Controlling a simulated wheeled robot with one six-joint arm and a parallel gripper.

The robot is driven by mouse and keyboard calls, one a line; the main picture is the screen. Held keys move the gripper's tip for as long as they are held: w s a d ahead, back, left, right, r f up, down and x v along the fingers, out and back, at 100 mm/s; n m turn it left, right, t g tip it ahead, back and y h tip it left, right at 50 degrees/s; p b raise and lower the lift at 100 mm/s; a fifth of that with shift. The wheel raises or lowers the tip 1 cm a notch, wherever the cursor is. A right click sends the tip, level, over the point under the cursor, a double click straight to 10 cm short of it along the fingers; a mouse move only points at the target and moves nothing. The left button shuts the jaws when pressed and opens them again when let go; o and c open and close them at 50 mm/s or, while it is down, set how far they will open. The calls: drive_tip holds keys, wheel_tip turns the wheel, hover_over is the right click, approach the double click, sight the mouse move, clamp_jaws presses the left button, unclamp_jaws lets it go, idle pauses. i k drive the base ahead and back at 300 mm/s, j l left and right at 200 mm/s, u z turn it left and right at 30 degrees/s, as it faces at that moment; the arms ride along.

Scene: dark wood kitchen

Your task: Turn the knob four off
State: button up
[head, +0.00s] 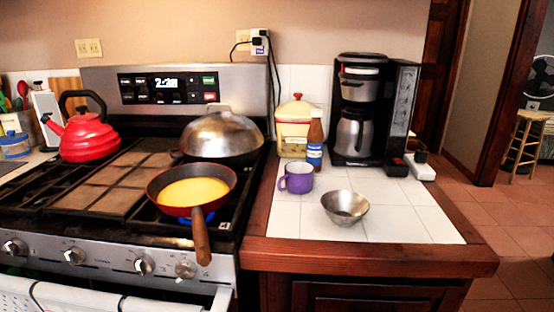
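Several silver knobs run along the stove's (110,285) front panel in the head view. The rightmost knob (186,269) sits below the pan's handle. To its left are another knob (144,265), one more (75,256) and one near the left edge (14,248). The numbers on the knobs are too small to read, so I cannot tell knob four from a label. A red pan (222,178) with yellow food stands on the front right burner. A blue glow, like a flame, shows under it. My gripper is not in view.
The pan's wooden handle (201,238) sticks out over the stove's front edge, above the right knobs. A red kettle (88,138) and a domed lid (222,135) stand behind. The tiled counter to the right holds a metal bowl (345,207) and purple mug (297,178).

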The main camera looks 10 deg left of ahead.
sight(186, 269)
drive_tip(key=u, duration=1.35)
drive_tip(key=z, duration=1.35)
drive_tip(key=u, duration=1.25)
drive_tip(key=z, duration=0.1)
